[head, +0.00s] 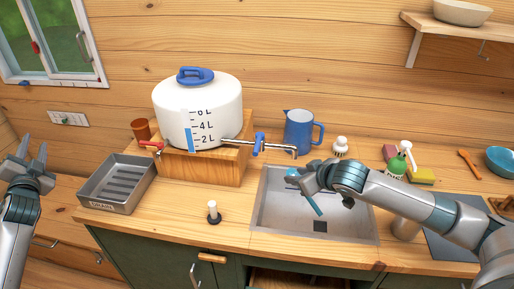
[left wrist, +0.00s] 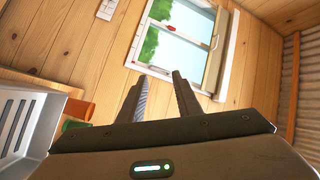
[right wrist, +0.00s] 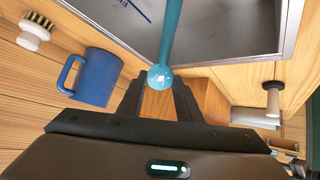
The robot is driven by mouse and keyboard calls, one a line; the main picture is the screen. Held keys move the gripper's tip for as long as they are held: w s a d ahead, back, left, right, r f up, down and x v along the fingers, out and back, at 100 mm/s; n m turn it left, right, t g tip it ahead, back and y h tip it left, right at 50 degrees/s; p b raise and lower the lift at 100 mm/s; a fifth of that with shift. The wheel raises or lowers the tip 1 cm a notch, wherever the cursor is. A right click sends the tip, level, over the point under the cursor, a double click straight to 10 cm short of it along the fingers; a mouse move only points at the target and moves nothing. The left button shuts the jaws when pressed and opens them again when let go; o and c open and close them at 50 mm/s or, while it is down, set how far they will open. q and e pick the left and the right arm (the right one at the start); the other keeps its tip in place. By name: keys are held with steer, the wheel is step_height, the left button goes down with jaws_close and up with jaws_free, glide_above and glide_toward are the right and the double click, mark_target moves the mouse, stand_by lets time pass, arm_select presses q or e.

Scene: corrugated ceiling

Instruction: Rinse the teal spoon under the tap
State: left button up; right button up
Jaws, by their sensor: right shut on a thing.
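The teal spoon (head: 317,206) is held over the sink (head: 262,215), its handle slanting down to the right. In the right wrist view its bowl (right wrist: 160,78) has white specks and lies at my fingers. My right gripper (head: 302,178) is shut on the spoon, just below and right of the tap's spout (head: 295,153). The tap (head: 278,147) has a blue lever (head: 259,143) and joins the white water tank (head: 199,112); I see no water stream. My left gripper (head: 33,151) is open and empty at the far left; its spread fingers show in the left wrist view (left wrist: 157,82).
A grey drain tray (head: 117,185) stands left of the tank's wooden block. A blue mug (head: 300,130), a brush (head: 340,147), a green bottle (head: 396,165) and sponges stand behind the sink. A white-topped stopper (head: 213,212) stands on the clear counter front.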

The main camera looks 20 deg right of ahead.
arm_select(q)
steer(key=s+d+r+m+h, duration=0.2)
steer(key=d+r+m+h, duration=0.15)
steer(key=d, duration=0.85)
steer(key=m+g+h, duration=0.9)
steer(key=m+h, duration=0.1)
steer(key=m, duration=1)
glide_toward(257, 146)
steer(key=v, duration=0.2)
steer(key=shift+d+f, duration=0.15)
steer(key=shift+f, duration=0.05)
steer(key=shift+w, duration=0.1)
steer(key=shift+y, duration=0.25)
steer(key=shift+x, duration=6)
steer(key=shift+c, duration=0.7)
jaws_close()
